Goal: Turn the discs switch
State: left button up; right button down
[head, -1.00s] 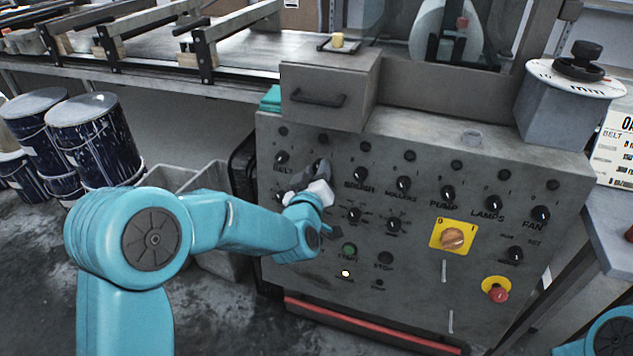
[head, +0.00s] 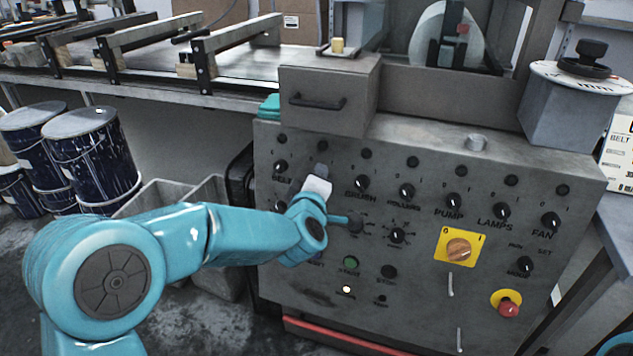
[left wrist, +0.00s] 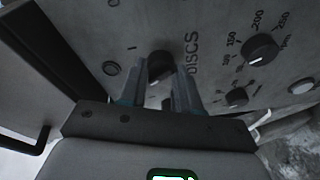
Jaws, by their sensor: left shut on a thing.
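The discs switch (left wrist: 160,64) is a black knob with a pale pointer line, beside the upright "DISCS" lettering in the left wrist view. My left gripper (left wrist: 158,84) has one finger on each side of the knob and is shut on it. In the head view my left gripper (head: 320,172) is against the upper row of the grey control panel (head: 420,260), between the belt and brush knobs. There it hides the discs switch and its label. My right gripper is out of view.
The brush knob (head: 362,182) is just right of my left gripper, and the belt knob (head: 281,167) is to its left. A drawer box (head: 325,95) juts out above. A yellow rotary switch (head: 459,249) and red button (head: 508,308) are lower right.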

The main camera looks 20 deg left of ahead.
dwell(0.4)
pick_arm(q)
jog(key=o, duration=1)
jog(key=shift+o, duration=0.2)
jog(key=p+v, duration=0.2)
jog(key=v, duration=1.4)
jog(key=shift+s+d+r, duration=0.1)
jog(key=shift+s, duration=0.05)
